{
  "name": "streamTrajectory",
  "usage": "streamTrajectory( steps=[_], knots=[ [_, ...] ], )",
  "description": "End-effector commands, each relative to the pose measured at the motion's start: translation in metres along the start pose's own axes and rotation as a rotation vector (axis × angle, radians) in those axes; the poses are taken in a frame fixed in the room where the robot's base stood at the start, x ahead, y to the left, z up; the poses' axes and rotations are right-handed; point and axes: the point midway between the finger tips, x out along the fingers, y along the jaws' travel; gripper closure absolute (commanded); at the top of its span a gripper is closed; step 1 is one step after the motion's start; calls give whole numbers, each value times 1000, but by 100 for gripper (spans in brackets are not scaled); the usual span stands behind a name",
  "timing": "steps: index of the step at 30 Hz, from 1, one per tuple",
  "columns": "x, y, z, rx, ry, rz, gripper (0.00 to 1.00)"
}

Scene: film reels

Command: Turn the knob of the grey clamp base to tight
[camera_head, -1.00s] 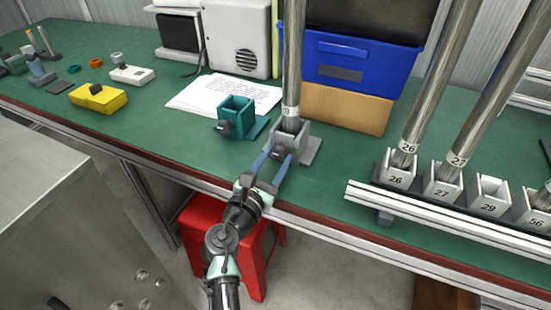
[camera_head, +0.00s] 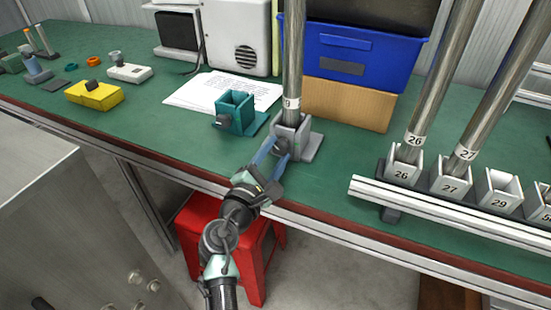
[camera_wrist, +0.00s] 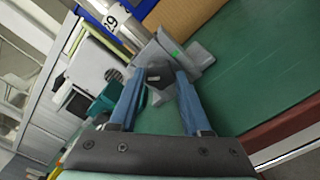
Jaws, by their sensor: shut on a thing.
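The grey clamp base (camera_head: 309,148) stands on the green bench top, with a tall metal tube (camera_head: 292,70) upright in it. The tube and base also show in the wrist view, tilted (camera_wrist: 125,25). The dark knob (camera_wrist: 159,75) is on the base's near side, between the blue fingertips of my gripper (camera_wrist: 160,82). In the head view my gripper (camera_head: 276,154) reaches the base from the front, its fingers shut on the knob. The knob's pointer and turn angle cannot be made out.
A teal clamp base (camera_head: 237,110) stands just left of the grey one. A rail with numbered sockets (camera_head: 450,210) lies to the right, two holding tubes. A blue bin (camera_head: 365,65) sits on a cardboard box behind. A red stool (camera_head: 250,250) is below the bench edge.

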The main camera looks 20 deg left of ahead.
Motion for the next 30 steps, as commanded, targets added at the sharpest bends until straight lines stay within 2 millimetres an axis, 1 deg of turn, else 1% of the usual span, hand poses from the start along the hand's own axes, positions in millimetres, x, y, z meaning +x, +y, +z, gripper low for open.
streamTrajectory(
  steps=[1, 30],
  knots=[
    [0, -3, -2, 47, 0, -1, 100],
    [0, -3, -3, 968, 0, -1, 100]
  ],
)
